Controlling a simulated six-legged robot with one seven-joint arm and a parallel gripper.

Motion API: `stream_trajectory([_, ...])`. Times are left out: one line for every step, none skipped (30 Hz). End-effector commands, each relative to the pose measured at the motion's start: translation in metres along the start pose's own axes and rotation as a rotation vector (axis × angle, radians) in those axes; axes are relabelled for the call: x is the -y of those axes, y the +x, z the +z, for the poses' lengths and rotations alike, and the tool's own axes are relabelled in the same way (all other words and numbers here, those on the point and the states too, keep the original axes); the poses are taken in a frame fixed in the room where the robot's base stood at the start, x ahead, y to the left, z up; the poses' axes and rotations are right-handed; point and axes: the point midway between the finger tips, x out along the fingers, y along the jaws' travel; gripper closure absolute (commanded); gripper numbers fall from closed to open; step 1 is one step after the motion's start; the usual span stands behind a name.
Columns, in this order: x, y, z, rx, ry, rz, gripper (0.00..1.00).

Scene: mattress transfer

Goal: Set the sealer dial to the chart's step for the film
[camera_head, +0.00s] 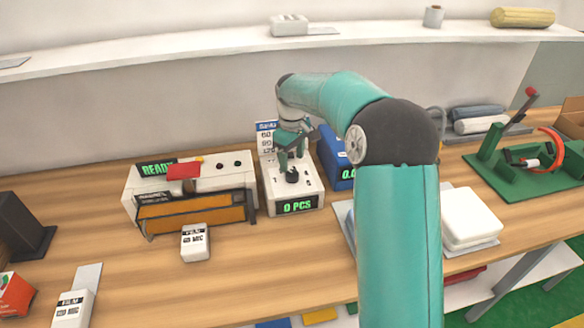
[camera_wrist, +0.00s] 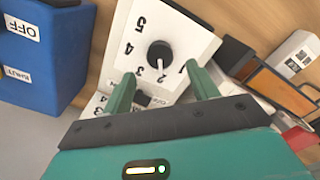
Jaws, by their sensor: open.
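The dial (camera_wrist: 159,54) is a black round knob with a white pointer, on a white numbered face running 1 to 5. Its pointer faces down the picture, toward about the 2. In the head view the dial (camera_head: 292,176) sits on top of a white box (camera_head: 275,200) reading "0 PCS". My gripper (camera_wrist: 163,86) is open, its two green fingers apart on the near side of the knob; it also shows above the box in the head view (camera_head: 291,153). The chart (camera_head: 266,141), partly hidden behind my arm, shows 60, 80 and a lower line. A film label (camera_head: 195,243) reads "60 MIC".
Left of the dial box stands a white machine (camera_head: 135,183) with a "READY" display and an orange front. A blue box (camera_head: 335,160) stands close on the right, partly hidden by my arm. A second film label block (camera_head: 73,308) lies front left. Bare wood lies in front.

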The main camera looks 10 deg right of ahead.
Motion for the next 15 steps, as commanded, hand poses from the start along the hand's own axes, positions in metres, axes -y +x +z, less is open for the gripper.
stream_trajectory([0.000,-0.013,-0.001,-0.003,0.000,0.003,0.41])
stream_trajectory([0.000,-0.020,-0.001,-0.004,0.000,0.003,0.41])
stream_trajectory([0.000,-0.029,-0.001,-0.003,0.000,0.002,0.41])
stream_trajectory([0.000,-0.035,-0.001,-0.004,-0.001,0.002,0.41])
stream_trajectory([0.000,-0.042,-0.001,-0.003,-0.001,0.002,0.41])
stream_trajectory([0.000,-0.050,-0.001,-0.005,-0.001,0.003,0.41])
stream_trajectory([0.000,-0.056,-0.001,-0.003,-0.001,0.002,0.41])
stream_trajectory([0.000,-0.061,-0.001,-0.004,-0.001,0.002,0.41])
stream_trajectory([0.000,-0.067,-0.001,-0.003,-0.001,0.002,0.41])
stream_trajectory([0.000,-0.071,-0.001,-0.003,-0.001,0.001,0.41])
stream_trajectory([0.000,-0.074,-0.001,-0.003,0.000,0.001,0.41])
stream_trajectory([0.000,-0.078,0.000,-0.002,0.000,0.001,0.41])
stream_trajectory([0.000,-0.080,0.000,-0.002,0.000,0.000,0.41])
stream_trajectory([0.000,-0.082,0.000,-0.001,0.000,0.000,0.41])
stream_trajectory([0.000,-0.083,0.000,-0.001,0.000,0.000,0.41])
